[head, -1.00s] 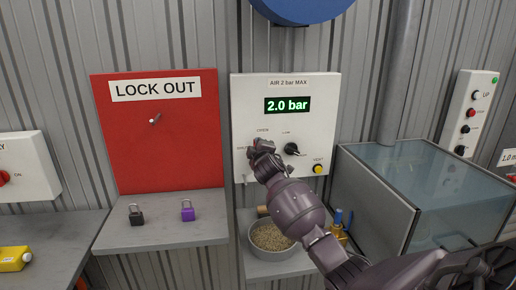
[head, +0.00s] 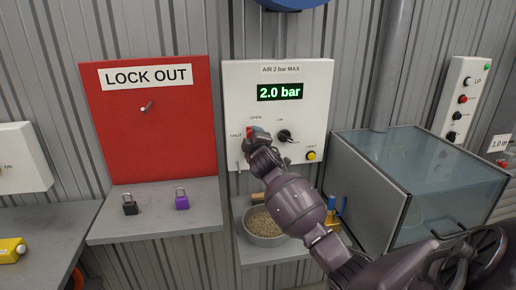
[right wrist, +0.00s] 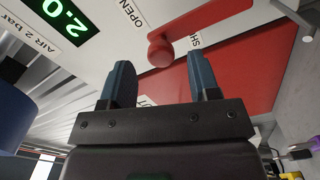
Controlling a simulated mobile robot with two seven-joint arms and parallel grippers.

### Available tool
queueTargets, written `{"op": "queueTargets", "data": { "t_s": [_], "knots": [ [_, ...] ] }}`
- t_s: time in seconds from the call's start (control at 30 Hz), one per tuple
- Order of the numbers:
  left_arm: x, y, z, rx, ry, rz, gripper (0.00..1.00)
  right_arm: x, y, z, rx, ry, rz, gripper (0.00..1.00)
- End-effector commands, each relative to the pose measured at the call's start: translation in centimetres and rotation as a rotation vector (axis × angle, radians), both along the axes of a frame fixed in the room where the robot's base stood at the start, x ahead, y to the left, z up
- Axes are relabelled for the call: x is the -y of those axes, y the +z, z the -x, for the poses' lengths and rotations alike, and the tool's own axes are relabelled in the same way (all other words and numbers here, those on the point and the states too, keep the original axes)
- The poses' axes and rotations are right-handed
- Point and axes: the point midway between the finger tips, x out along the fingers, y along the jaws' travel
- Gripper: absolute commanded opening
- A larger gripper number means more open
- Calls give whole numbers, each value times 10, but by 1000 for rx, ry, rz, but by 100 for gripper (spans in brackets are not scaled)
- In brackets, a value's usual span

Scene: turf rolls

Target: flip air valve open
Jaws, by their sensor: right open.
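The air valve is a red lever with a rounded end (right wrist: 160,52) on the white air panel (head: 313,130). The lever lies by the labels OPEN and SHUT in the right wrist view. In the head view only a bit of red (head: 250,130) shows, with my right gripper (head: 253,138) covering most of it. In the right wrist view my right gripper (right wrist: 160,70) is open, its two fingers apart on either side of the lever's rounded end. I cannot tell whether they touch it. My left gripper is not in view.
The panel also has a 2.0 bar display (head: 280,92), a black knob (head: 285,136) and a yellow button (head: 311,156). A red lockout board (head: 150,145) stands left. A bowl of grain (head: 265,224) sits below, and a water tank (head: 370,190) stands right.

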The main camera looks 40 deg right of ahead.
Motion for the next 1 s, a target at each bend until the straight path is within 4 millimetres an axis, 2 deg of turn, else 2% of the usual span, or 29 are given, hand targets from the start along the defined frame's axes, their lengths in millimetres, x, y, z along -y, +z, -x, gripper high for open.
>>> {"op": "queueTargets", "data": {
  "t_s": [0.3, 0.5, 1.0],
  "knots": [
    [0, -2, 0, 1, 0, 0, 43, -23, -1, 42, 0, 1, -2, 56],
    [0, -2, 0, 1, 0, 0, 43, -31, -1, 58, 0, -1, -2, 56],
    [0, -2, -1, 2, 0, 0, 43, -34, 0, 62, 1, -1, -2, 56]
  ]
}}
